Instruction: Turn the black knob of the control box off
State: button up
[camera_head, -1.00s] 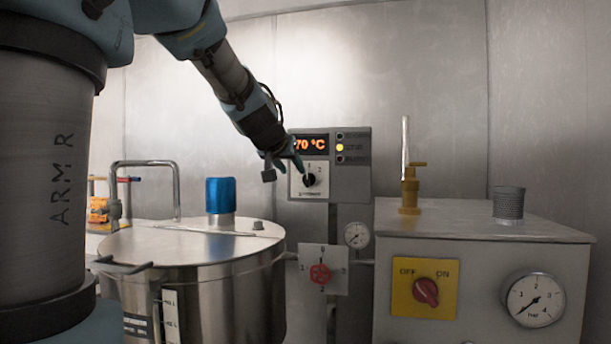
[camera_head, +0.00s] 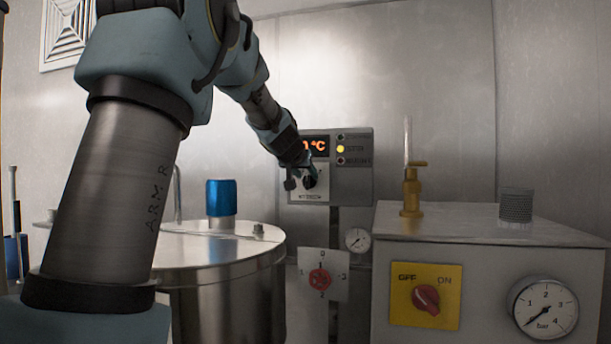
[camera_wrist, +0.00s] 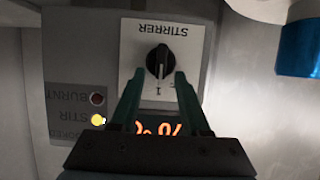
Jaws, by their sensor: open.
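The grey control box (camera_head: 352,178) is on the back wall, with an orange temperature display and a white panel. Its black knob (camera_wrist: 159,62) sits on the white panel marked STIRRER in the wrist view, where the picture is upside down. The knob's white line points toward the mark 1. My gripper (camera_wrist: 155,74) is open, with its green fingertips on either side of the knob's lower part. I cannot tell whether they touch it. In the head view, my gripper (camera_head: 309,178) is in front of the knob and partly hides it and the display.
A steel vessel (camera_head: 240,285) with a blue cap (camera_head: 221,197) stands below left. A red valve knob (camera_head: 320,281) is below the control box. A grey cabinet (camera_head: 490,229) with a red OFF/ON switch (camera_head: 425,298) and a brass valve (camera_head: 411,190) is at right.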

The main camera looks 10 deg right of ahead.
jog(key=shift+w, duration=0.1)
jog(key=shift+c, duration=0.3)
grip_shut()
